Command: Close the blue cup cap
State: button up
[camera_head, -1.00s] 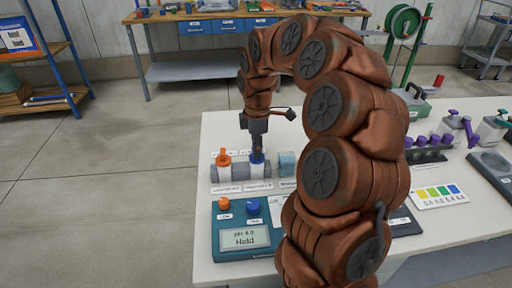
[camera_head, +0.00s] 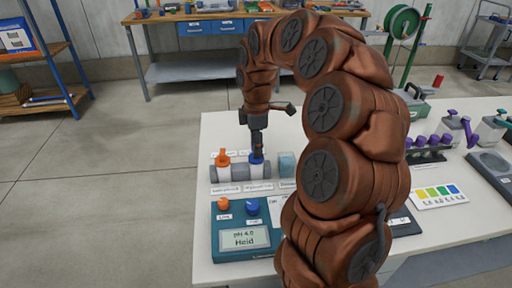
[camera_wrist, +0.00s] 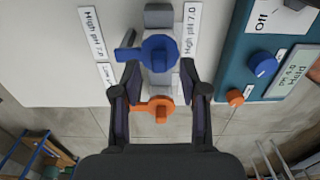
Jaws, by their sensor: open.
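The blue cup cap (camera_head: 257,159) sits on a white cup in the grey holder on the table. In the wrist view the blue cap (camera_wrist: 160,52) is round, with a tab pointing left. My gripper (camera_head: 257,149) points down just above the blue cap. In the wrist view my open gripper (camera_wrist: 159,67) has its fingertips on either side of the cap's near edge, with nothing held. I cannot tell whether a finger touches it. An orange cap (camera_wrist: 157,108) lies between the fingers, nearer the palm; the head view shows it to the left (camera_head: 223,158).
A teal pH meter (camera_head: 243,238) with orange and blue knobs stands in front of the cups. A pale blue block (camera_head: 287,163) is right of the blue-capped cup. The table behind the cups is mostly clear.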

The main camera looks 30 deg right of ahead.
notch_tip(320, 180, up, 10)
jog(key=shift+r, duration=0.2)
dwell(0.6)
jog(key=s+a+r+m+p, duration=0.2)
jog(key=s+a, duration=0.4)
jog(key=a, duration=0.1)
jog(key=s+a+f+m+p, duration=0.1)
jog(key=s+m, duration=0.3)
jog(key=s, duration=0.4)
jog(key=s+a+f+m+g+p, duration=0.1)
jog(key=s+a+f+m+p, duration=0.1)
jog(key=s, duration=0.7)
jog(key=s+a+f+m+p, duration=0.1)
jog(key=s+a+m+p, duration=0.2)
jog(key=s, duration=0.5)
jog(key=a+m, duration=0.1)
jog(key=m, duration=0.1)
jog(key=shift+s+a+f+m+g, duration=0.15)
jog(key=shift+s+a+m+g, duration=0.15)
jog(key=shift+a+g, duration=0.1)
